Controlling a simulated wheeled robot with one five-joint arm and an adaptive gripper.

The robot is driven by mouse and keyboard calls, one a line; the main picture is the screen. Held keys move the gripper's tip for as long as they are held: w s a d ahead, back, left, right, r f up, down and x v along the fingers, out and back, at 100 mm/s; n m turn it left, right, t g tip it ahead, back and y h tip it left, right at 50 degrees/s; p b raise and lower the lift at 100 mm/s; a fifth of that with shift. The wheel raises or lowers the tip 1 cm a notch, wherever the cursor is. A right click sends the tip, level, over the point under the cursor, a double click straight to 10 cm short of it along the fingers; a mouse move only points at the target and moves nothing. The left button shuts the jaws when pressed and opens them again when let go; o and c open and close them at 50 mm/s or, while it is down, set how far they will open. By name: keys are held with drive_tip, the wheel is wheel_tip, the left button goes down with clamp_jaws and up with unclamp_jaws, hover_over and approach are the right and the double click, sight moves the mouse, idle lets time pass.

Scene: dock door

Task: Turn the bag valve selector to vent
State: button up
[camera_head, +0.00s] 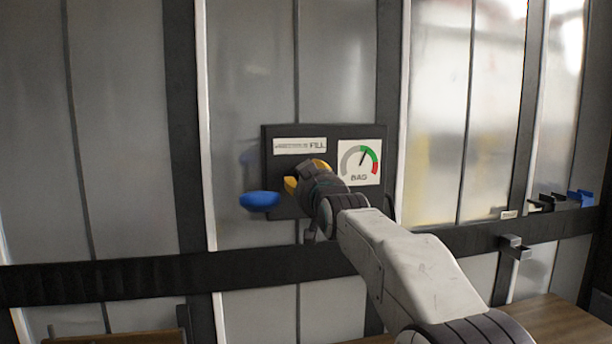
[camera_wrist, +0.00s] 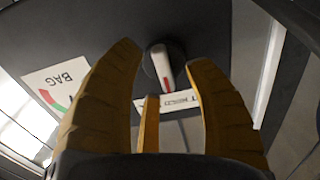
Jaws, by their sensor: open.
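The bag valve selector (camera_wrist: 163,66) is a grey knob with a red line, on the dark panel (camera_wrist: 100,22) in the wrist view. My gripper (camera_head: 305,175) is in front of the panel (camera_head: 349,131) in the head view. Its yellow fingers are spread open in the wrist view (camera_wrist: 164,62), with the selector between the upper two fingertips. I cannot tell whether they touch it. My gripper hides the selector in the head view. The "BAG" gauge (camera_head: 360,163) has its needle pointing up and slightly right. A "FILL" label (camera_head: 300,146) is at the panel's upper left.
A blue oval piece (camera_head: 260,199) sticks out at the panel's lower left, close to my gripper. A dark rail (camera_head: 120,280) runs across the wall below the panel. Brackets (camera_head: 515,246) and blue and black clips (camera_head: 580,197) are at the right. Wooden surfaces (camera_head: 560,325) lie low.

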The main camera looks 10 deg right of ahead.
drive_tip(key=shift+w, duration=0.55)
drive_tip(key=shift+c, duration=0.2)
clamp_jaws()
